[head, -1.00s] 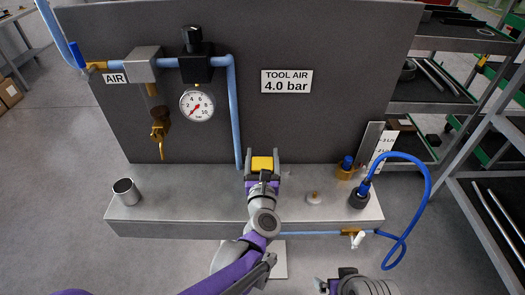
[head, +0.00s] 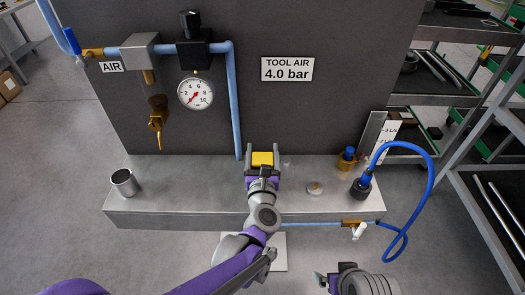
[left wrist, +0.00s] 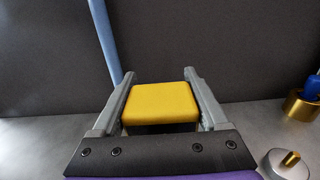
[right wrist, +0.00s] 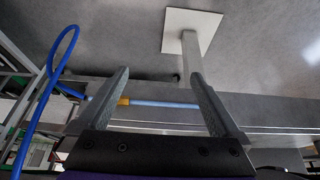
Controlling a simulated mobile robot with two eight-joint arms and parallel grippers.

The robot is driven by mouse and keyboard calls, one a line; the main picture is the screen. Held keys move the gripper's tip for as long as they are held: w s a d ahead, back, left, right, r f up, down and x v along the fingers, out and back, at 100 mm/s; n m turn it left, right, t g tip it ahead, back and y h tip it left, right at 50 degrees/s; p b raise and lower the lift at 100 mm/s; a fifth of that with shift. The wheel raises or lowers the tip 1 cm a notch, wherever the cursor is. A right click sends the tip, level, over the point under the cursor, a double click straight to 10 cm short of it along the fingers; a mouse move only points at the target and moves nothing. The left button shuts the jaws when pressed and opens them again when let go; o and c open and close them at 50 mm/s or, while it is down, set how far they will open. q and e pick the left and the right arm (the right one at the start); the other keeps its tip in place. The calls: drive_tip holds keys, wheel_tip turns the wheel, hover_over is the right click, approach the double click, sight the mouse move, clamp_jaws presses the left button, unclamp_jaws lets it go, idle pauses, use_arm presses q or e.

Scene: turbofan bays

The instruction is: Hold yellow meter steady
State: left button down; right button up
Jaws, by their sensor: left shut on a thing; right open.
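The yellow meter (head: 262,158) is a small block with a yellow top, at the middle of the grey bench against the dark panel. My left gripper (head: 262,165) is shut on its two sides. In the left wrist view the yellow meter (left wrist: 161,102) sits between the two fingers; its front and underside are mostly hidden. My right gripper (right wrist: 160,90) is open and empty in front of the bench, low at the bottom of the head view.
A metal cup (head: 124,182) stands on the bench's left end. A blue hose (head: 430,190) loops off the right end from a dark fitting (head: 361,188). A small round disc (head: 314,188) and brass cup (head: 347,160) stand nearby. The gauge (head: 196,93) hangs on the panel.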

drive_tip(key=shift+f, duration=0.1)
clamp_jaws()
idle(0.4)
idle(1.3)
